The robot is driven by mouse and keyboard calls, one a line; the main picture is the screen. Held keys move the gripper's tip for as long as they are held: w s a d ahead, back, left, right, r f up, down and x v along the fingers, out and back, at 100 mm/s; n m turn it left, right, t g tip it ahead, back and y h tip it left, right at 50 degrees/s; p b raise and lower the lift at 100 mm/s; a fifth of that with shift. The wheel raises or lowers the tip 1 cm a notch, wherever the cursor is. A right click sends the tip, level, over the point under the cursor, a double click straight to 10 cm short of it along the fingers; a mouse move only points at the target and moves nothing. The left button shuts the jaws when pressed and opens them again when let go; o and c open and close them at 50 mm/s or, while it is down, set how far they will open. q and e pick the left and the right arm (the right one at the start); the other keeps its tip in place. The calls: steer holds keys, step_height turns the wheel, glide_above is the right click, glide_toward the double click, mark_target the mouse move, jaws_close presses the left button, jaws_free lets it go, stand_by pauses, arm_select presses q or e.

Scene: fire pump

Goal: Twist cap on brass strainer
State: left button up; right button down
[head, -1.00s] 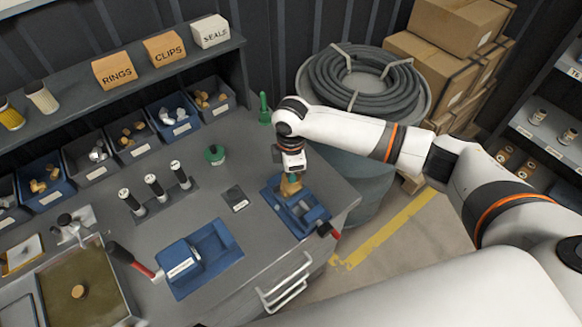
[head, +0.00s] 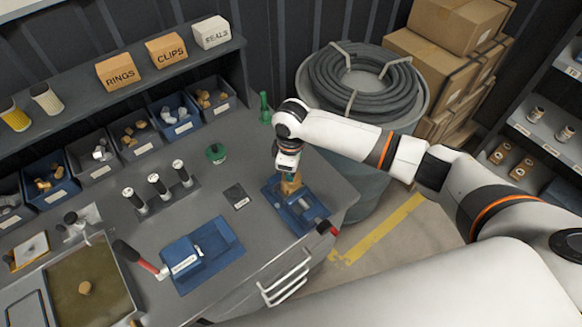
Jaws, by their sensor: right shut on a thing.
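My right gripper (head: 289,175) points down over the blue fixture (head: 312,222) at the right end of the workbench. It is shut on a small brass piece (head: 291,186) at the fixture's far side. The jaws are too small to see in detail. I cannot tell whether this piece is the cap, the strainer, or both together, nor how well any cap is seated. A greyish part (head: 307,204) lies in the fixture beside it. My left gripper is not in view.
A second blue fixture (head: 222,240) with a red-and-black handle (head: 137,256) is at the bench's middle front. A dark flat block (head: 236,196) lies left of my gripper. A drum with coiled hose (head: 362,85) stands behind.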

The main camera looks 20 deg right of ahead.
steer(key=m, duration=0.5)
stand_by(0.4)
steer(key=shift+m, duration=0.6)
steer(key=m, duration=0.4)
steer(key=shift+w+m, duration=0.1)
steer(key=shift+m, duration=0.3)
steer(key=c, duration=0.9)
jaws_free()
steer(key=shift+r, duration=3.5)
